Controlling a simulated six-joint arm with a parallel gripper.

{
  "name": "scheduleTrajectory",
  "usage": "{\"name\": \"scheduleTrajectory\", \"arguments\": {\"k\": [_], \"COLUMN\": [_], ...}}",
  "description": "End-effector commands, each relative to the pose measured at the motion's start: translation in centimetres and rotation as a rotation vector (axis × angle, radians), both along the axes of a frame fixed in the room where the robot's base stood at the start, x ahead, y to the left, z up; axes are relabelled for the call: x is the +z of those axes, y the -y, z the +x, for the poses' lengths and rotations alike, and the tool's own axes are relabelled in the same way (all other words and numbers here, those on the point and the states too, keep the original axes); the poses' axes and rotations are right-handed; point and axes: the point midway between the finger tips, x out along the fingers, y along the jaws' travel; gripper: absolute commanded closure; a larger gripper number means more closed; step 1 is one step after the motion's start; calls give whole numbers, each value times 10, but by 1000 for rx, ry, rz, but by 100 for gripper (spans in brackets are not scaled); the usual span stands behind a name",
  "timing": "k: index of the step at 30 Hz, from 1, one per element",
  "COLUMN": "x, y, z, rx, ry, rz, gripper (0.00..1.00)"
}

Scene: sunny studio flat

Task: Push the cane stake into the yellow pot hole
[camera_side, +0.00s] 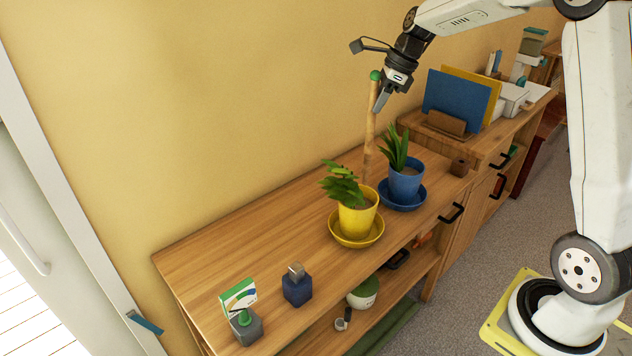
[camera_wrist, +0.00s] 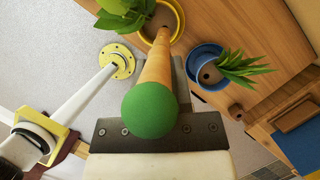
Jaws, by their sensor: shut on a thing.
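My gripper (camera_side: 382,97) is shut on the cane stake (camera_side: 370,130), near its green ball top (camera_side: 376,75). The stake is close to upright in the side view. In the wrist view the green ball (camera_wrist: 149,109) fills the middle, and the cane (camera_wrist: 157,60) runs away toward the yellow pot. The yellow pot (camera_side: 357,220) holds a leafy plant and stands on a yellow saucer (camera_side: 340,239). Its rim (camera_wrist: 183,22) also shows in the wrist view.
A blue pot (camera_side: 405,184) with a spiky plant stands close to the right of the yellow pot. A dark blue bottle (camera_side: 297,288) and a card holder (camera_side: 243,324) stand at the front left. A blue folder (camera_side: 455,100) stands behind. The sideboard top (camera_side: 240,245) is clear at left.

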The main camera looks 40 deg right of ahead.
Motion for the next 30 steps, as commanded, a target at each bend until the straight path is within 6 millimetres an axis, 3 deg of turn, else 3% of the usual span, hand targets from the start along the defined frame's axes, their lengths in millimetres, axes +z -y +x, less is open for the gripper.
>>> {"name": "scheduleTrajectory", "arguments": {"k": [30], "x": [-43], "y": [0], "z": [0], "rx": [-1], "ry": [0], "rz": [1], "gripper": [100]}}
